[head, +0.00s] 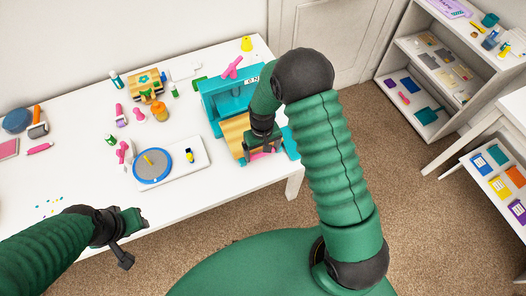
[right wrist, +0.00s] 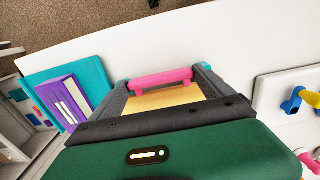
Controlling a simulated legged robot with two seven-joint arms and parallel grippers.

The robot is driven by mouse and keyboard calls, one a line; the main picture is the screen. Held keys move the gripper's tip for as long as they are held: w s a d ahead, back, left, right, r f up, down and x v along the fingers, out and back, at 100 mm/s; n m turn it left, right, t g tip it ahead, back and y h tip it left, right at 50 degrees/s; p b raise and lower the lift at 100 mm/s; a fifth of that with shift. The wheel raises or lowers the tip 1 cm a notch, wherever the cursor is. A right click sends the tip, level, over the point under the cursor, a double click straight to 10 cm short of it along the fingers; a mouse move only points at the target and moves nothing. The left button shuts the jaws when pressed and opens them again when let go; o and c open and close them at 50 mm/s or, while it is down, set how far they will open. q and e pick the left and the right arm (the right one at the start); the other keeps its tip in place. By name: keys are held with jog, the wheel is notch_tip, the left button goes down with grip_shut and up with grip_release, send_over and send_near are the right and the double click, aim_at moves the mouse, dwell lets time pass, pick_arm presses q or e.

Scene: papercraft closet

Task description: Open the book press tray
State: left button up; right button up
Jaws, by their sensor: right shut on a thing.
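The book press (head: 214,100) is a teal box near the right end of the white table. Its wooden tray (head: 233,131) reaches out of the front, and it also shows in the right wrist view (right wrist: 165,98). The tray has a pink bar handle (right wrist: 160,77) at its front end. My right gripper (head: 262,152) reaches down to the handle, with a finger at each end of it in the right wrist view (right wrist: 162,82), and is shut on it. My arm hides part of the press. My left gripper (head: 136,240) is open and empty beyond the table's front edge.
Left of the press, a white board (head: 196,160) bears a blue disc (head: 152,167). A teal plate (right wrist: 97,72) and a purple piece (right wrist: 64,104) lie beside the tray. Shelves (head: 440,70) stand at right; carpet is open between.

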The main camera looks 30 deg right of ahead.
jog(key=shift+w, duration=0.15)
jog(key=o, duration=1.8)
jog(key=shift+s+r, duration=0.2)
jog(key=shift+s, duration=0.1)
notch_tip(320, 180, up, 17)
jog(key=shift+f, duration=0.2)
jog(key=s+a+f+t, duration=0.1)
jog(key=s+a+t, duration=0.1)
jog(key=s, duration=1)
jog(key=shift+s+a+f+n+t, duration=0.2)
jog(key=shift+s+a+n+t, duration=0.1)
jog(key=shift+a, duration=0.15)
